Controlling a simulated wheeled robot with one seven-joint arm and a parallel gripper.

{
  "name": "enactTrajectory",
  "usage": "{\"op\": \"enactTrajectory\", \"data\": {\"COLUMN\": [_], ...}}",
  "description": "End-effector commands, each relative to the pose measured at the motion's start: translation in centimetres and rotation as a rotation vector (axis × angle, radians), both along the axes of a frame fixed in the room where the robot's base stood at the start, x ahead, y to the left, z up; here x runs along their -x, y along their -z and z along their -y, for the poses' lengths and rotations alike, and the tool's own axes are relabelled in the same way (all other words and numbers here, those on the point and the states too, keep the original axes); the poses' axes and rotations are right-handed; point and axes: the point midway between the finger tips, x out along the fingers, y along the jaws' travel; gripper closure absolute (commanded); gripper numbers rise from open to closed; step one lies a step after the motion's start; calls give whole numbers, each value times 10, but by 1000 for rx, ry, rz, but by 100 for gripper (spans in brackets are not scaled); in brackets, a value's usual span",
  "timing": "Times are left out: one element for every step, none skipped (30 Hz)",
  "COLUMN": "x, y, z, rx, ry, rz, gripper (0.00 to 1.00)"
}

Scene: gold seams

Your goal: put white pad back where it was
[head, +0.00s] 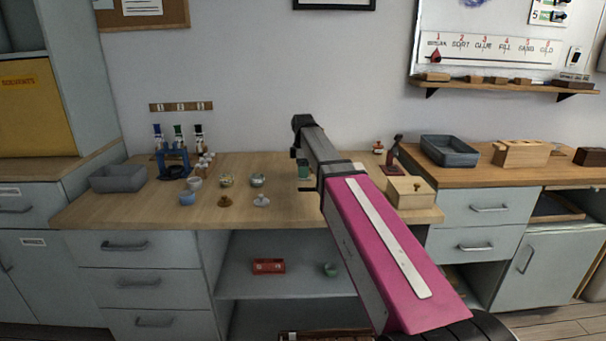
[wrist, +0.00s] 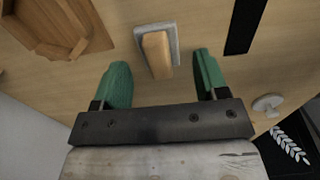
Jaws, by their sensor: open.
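In the wrist view a pale grey-white pad (wrist: 173,41) with a wooden block-shaped handle (wrist: 156,53) on it lies on the wooden worktop. It sits just beyond my gripper (wrist: 159,75), roughly between the lines of its two green fingers. The fingers are wide apart with nothing between them, and the pad is not held. In the head view my gripper (head: 303,170) is over the worktop, mostly hidden behind my pink and grey arm. I cannot make out the pad there.
A wooden angular tray (wrist: 88,22), a black strip (wrist: 243,26) and a small pale knob (wrist: 266,104) lie around the pad. On the worktop (head: 110,205) stand a grey bin (head: 118,178), a blue rack (head: 173,163), several small bowls and a wooden box (head: 410,192).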

Motion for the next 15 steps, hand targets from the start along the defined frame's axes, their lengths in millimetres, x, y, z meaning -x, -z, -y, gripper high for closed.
{"op": "enactTrajectory", "data": {"x": [-1,-1,-1,-1,-1,-1,-1,-1,-1,-1,-1,-1,-1,-1,-1], "y": [-10,-15,-23,-29,-35,-42,-48,-53,-61,-66,-71,-77,-81,-85,-90], "z": [0,0,0,0,0,0,0,0,0,0,0,0,0,0,0], "rx": [0,0,0,0,0,0,0,0,0,0,0,0,0,0,0], "ry": [0,0,0,0,0,0,0,0,0,0,0,0,0,0,0], "rz": [1,1,2,2,2,1,2,2,2,1,1,2,1,1,0], "gripper": [33,33,33,33,33,33,33,33,33,33,33,33,33,33,33]}}
